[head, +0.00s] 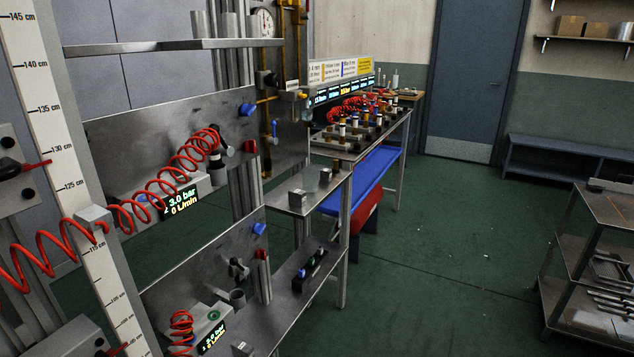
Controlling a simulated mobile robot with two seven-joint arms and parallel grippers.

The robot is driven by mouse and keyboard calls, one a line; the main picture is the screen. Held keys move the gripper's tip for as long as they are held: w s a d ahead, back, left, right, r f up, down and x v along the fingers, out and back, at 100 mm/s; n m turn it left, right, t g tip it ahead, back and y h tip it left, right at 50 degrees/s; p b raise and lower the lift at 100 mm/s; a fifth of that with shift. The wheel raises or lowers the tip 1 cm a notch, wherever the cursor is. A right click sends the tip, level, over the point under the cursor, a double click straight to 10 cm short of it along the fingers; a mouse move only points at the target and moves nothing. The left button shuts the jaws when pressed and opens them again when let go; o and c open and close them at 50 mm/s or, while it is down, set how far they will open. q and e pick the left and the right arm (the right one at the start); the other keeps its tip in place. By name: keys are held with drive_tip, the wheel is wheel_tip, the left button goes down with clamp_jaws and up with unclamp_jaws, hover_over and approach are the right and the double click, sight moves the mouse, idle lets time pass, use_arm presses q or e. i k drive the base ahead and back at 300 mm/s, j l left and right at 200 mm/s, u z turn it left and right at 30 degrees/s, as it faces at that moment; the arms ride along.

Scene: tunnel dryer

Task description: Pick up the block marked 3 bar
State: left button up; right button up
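A third small block (243,349) sits on the lower shelf at the bottom edge of the view. No marking can be read on any of them from here, so I cannot tell which one is marked 3 bar. Neither of my grippers is in the head view.
Two displays, upper (182,201) and lower (211,339), read 3.0 bar. Red coiled hoses (150,195) and a scale post (60,130) stand at left. A shelf cart (600,220) stands right.

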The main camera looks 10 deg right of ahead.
sight(296, 197)
drive_tip(key=i+l, duration=0.1)
drive_tip(key=l, duration=0.3)
drive_tip(key=i+l+u, duration=0.1)
drive_tip(key=l, duration=0.25)
drive_tip(key=i+l, duration=0.15)
drive_tip(key=l, duration=0.25)
drive_tip(key=i+l+u, duration=0.1)
drive_tip(key=l, duration=0.3)
